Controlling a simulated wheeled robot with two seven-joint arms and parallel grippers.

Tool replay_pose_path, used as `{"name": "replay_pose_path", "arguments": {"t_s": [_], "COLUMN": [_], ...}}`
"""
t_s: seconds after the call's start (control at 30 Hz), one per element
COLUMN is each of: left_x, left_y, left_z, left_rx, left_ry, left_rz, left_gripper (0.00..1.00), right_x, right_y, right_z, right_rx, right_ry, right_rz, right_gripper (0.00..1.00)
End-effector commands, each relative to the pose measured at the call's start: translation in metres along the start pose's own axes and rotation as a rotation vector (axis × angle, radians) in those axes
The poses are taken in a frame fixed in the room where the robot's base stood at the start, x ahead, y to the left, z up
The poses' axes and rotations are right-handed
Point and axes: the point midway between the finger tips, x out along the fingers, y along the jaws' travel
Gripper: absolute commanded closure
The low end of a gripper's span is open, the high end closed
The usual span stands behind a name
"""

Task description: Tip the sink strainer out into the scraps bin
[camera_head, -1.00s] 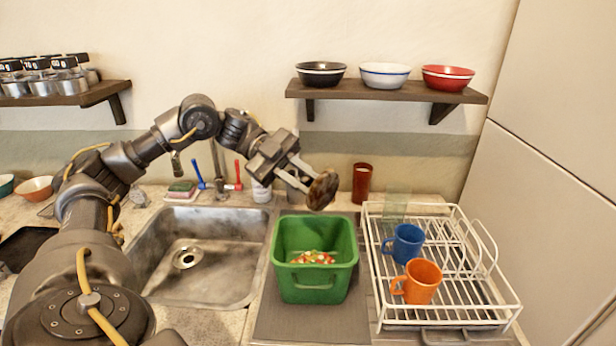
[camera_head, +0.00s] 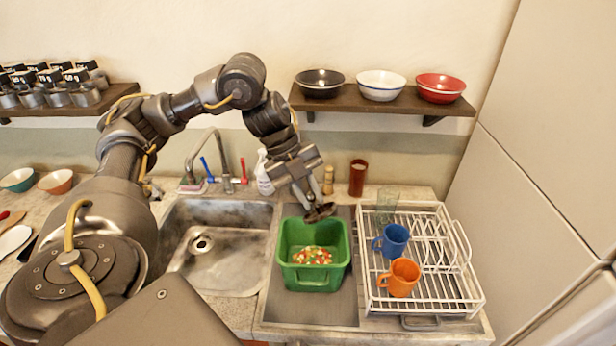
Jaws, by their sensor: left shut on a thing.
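My left gripper (camera_head: 306,199) is shut on the sink strainer (camera_head: 321,212), a small dark round piece held over the back right rim of the green scraps bin. The strainer now looks close to level, seen nearly edge-on; I cannot tell what is in it. The scraps bin (camera_head: 316,278) stands upright on the grey mat right of the sink, with colourful scraps (camera_head: 312,256) on its floor. The metal sink (camera_head: 222,272) is empty, and its drain (camera_head: 201,244) is open to view. My right gripper is not in view.
A white dish rack (camera_head: 447,308) with a blue mug (camera_head: 391,241) and an orange mug (camera_head: 399,278) stands right of the bin. Behind are the faucet (camera_head: 222,150), a spray bottle (camera_head: 264,175) and a red-brown cup (camera_head: 357,178). A shelf with bowls (camera_head: 380,107) hangs above.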

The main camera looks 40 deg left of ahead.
Motion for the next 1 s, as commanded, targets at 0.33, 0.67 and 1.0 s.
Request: {"name": "replay_pose_path", "arguments": {"t_s": [0.33,0.67,1.0], "left_x": [-0.007,0.001,0.000], "left_y": [-0.004,-0.006,-0.008], "left_z": [-0.007,-0.009,-0.013], "left_rx": [0.024,0.058,0.094], "left_ry": [-0.127,-0.289,-0.513], "left_rz": [0.075,0.162,0.290], "left_gripper": [1.00,1.00,1.00], "right_x": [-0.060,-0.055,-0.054], "right_y": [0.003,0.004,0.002], "right_z": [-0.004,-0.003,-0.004], "right_rx": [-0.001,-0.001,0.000], "right_ry": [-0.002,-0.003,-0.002], "right_rz": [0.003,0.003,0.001], "right_gripper": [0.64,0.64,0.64]}}
